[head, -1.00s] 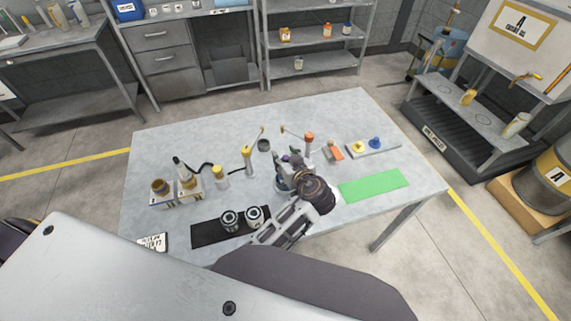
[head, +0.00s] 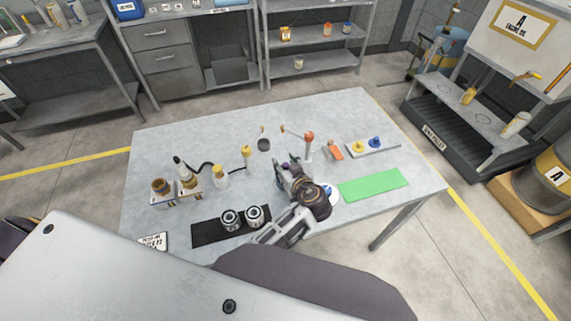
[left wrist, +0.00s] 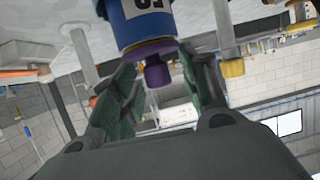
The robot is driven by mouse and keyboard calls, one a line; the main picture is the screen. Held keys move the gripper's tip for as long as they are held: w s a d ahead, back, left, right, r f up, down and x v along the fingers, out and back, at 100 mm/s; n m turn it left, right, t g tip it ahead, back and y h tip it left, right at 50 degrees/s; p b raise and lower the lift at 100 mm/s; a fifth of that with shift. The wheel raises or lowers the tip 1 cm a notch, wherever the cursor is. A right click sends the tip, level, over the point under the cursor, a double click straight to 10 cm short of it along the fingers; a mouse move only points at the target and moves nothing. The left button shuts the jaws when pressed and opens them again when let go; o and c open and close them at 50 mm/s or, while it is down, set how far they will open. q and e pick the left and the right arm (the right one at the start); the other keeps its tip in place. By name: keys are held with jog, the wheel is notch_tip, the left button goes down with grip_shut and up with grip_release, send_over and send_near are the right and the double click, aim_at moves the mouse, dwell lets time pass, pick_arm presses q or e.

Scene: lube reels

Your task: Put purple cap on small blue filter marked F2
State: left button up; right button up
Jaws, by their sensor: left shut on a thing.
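In the left wrist view, a blue cylindrical filter (left wrist: 143,22) with a white label, only partly readable, stands against the grey table, in an inverted picture. The purple cap (left wrist: 155,70) is at its open end, with a broad purple rim close against the filter and a narrower knob between my fingers. I cannot tell whether the rim is fully seated. My left gripper (left wrist: 160,82) is shut on the cap. In the head view my left gripper (head: 288,175) is over the middle of the table and hides the cap and most of the filter. My right gripper is not in view.
Two dark-and-silver filters (head: 254,214) stand on a black mat (head: 205,235). A green mat (head: 374,185) lies right. A tray (head: 391,148) holds yellow and blue caps. An orange-topped post (head: 309,143) and yellow-topped post (head: 247,160) stand behind the gripper.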

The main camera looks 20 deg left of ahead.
pick_arm(q)
jog(key=o, duration=0.8)
jog(key=shift+r, duration=0.1)
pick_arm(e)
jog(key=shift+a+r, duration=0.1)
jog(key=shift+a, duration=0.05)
